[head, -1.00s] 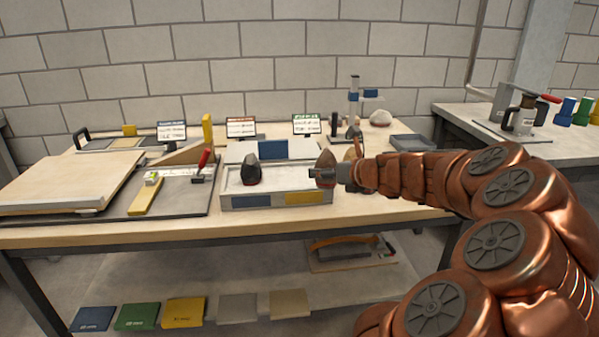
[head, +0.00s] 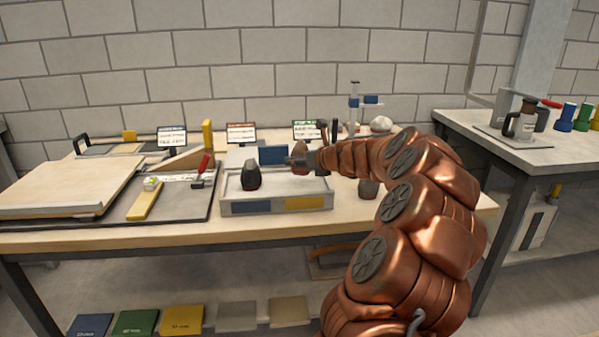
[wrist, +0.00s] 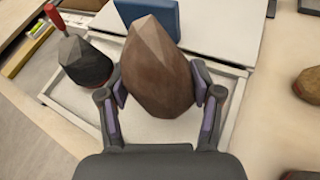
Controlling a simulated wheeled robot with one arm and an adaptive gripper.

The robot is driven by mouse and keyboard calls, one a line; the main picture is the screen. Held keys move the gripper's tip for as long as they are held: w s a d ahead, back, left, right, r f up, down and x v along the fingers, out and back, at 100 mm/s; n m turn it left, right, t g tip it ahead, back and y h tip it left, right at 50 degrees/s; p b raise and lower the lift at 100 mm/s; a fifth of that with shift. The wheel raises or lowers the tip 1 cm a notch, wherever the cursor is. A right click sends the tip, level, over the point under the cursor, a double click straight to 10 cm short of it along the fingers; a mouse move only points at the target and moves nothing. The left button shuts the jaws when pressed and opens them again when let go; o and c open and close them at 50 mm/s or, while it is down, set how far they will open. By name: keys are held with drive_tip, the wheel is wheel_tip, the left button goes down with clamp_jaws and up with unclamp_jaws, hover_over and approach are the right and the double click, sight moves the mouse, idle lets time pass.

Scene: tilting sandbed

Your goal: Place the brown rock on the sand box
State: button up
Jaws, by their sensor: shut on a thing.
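My gripper (wrist: 160,103) is shut on the brown rock (wrist: 155,75), a faceted, pointed stone held between its two fingers. In the head view the brown rock (head: 300,168) is over the right part of the sand box (head: 243,208), partly hidden by my gripper (head: 300,160). The sand box is a pale, shallow tray with a grey rim and blue and yellow front panels. I cannot tell whether the rock touches the sand. A dark rock (head: 251,177) stands in the left part of the box; it also shows in the wrist view (wrist: 84,62), apart from the brown rock.
A blue block (head: 273,152) stands behind the sand. Another rock (head: 368,189) is on the table right of the box, partly behind my arm. A tan rock (wrist: 308,85) lies right in the wrist view. A dark board with a yellow bar (head: 146,201) lies left.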

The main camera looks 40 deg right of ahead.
sight(301, 170)
drive_tip(key=shift+w, duration=0.25)
drive_tip(key=shift+f+b, duration=0.7)
drive_tip(key=shift+f, duration=1.05)
drive_tip(key=shift+f, duration=0.1)
drive_tip(key=o, duration=1.5)
drive_tip(key=shift+s+r, duration=0.25)
drive_tip(key=shift+s, duration=0.05)
drive_tip(key=p+v, duration=0.1)
drive_tip(key=v, duration=0.9)
drive_tip(key=shift+s+r+p, duration=0.1)
drive_tip(key=shift+p, duration=0.25)
drive_tip(key=shift+s+a+r, duration=0.1)
drive_tip(key=shift+s, duration=0.45)
